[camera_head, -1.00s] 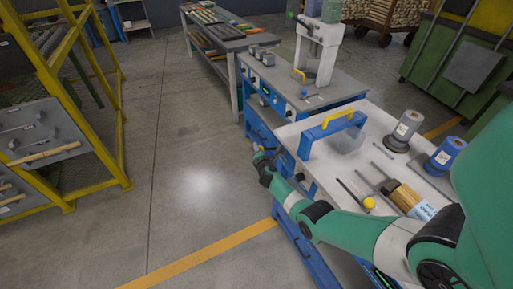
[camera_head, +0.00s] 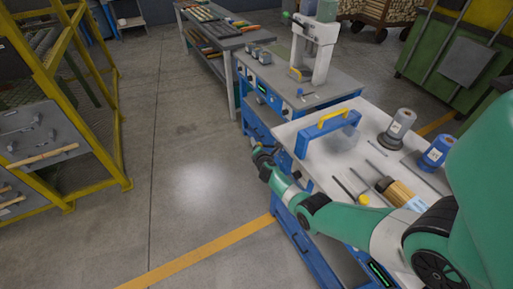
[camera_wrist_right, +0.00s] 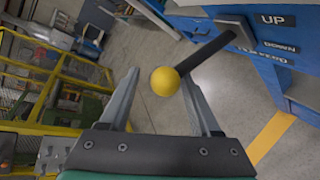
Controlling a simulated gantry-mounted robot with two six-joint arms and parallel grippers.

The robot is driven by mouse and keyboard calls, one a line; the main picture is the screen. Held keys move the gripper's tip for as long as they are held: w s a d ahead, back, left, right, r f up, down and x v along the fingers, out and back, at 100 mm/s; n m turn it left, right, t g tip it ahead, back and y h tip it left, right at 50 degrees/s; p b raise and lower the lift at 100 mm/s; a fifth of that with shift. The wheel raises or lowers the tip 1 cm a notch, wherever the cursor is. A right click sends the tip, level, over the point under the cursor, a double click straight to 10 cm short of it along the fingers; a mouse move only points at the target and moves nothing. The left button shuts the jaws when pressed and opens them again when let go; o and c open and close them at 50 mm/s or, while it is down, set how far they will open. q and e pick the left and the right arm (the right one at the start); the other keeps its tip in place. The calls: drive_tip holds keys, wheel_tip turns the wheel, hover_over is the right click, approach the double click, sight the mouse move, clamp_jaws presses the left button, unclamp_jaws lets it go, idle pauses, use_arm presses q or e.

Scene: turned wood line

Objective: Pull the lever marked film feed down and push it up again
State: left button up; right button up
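The lever has a black shaft (camera_wrist_right: 208,46) ending in a yellow ball knob (camera_wrist_right: 165,81), seen in the right wrist view. Its shaft slants up and right to a blue panel (camera_wrist_right: 195,22). A plate beside it reads UP (camera_wrist_right: 272,20) and DOWN (camera_wrist_right: 281,46); the larger lettering below is tilted and hard to read. My right gripper (camera_wrist_right: 160,76) is open, with its fingers on either side of the knob and visible gaps on both sides. In the head view my right gripper (camera_head: 262,156) is at the left side of the bench, and the lever cannot be made out. My left gripper is not in view.
The bench top (camera_head: 325,172) holds a blue frame with a yellow handle (camera_head: 333,118), two spools (camera_head: 397,128), rods and another yellow knob (camera_head: 363,199). A second machine (camera_head: 315,55) stands behind. Open floor (camera_head: 195,185) lies left, then a yellow rack (camera_head: 95,135).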

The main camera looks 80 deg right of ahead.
drive_tip(key=shift+o, duration=0.3)
drive_tip(key=shift+s+d, duration=0.25)
drive_tip(key=shift+s, duration=0.15)
drive_tip(key=p+v, duration=0.8)
drive_tip(key=v, duration=0.3)
drive_tip(key=shift+a, duration=0.35)
drive_tip(key=shift+r, duration=0.1)
